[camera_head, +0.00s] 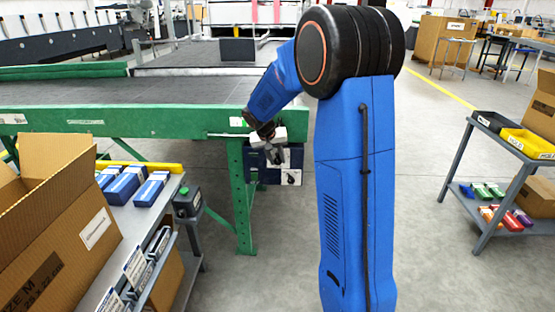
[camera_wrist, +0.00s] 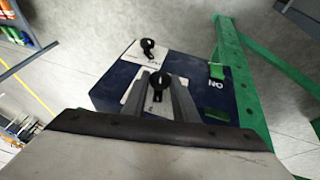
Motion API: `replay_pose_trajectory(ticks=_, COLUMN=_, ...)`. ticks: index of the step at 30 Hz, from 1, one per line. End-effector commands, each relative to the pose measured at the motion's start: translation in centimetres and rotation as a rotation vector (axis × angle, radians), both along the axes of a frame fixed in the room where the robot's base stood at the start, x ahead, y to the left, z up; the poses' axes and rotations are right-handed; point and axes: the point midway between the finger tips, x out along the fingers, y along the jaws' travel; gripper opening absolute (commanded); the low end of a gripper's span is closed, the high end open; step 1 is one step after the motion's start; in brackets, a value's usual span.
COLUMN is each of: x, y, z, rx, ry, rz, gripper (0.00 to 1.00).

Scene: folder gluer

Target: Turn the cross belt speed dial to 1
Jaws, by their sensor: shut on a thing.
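A dark blue control box (camera_head: 256,168) hangs at the corner of the green conveyor frame; it fills the middle of the wrist view (camera_wrist: 112,92). It carries two black dials on white plates. My gripper (camera_head: 281,156) is at the front of the box. In the wrist view my gripper (camera_wrist: 160,90) has its two grey fingers shut on the nearer dial (camera_wrist: 160,79). The other dial (camera_wrist: 147,45) stands free beyond it; in the head view a free dial (camera_head: 291,178) shows at the lower right. Labels and scale marks are too small to read.
A green switch part (camera_wrist: 216,71) with "ON" lettering sits beside the held dial. The green conveyor leg (camera_head: 240,195) stands left of the box. A shelf cart (camera_head: 150,215) with boxes is at the left, another cart (camera_head: 484,160) at the right. The floor between is clear.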

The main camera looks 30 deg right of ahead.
Motion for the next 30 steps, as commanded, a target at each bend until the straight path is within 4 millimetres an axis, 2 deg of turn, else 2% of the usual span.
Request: replay_pose_trajectory(ticks=30, x=0.9, y=1.3, z=-1.4, rx=-0.776, ry=0.525, rz=0.002, gripper=0.04)
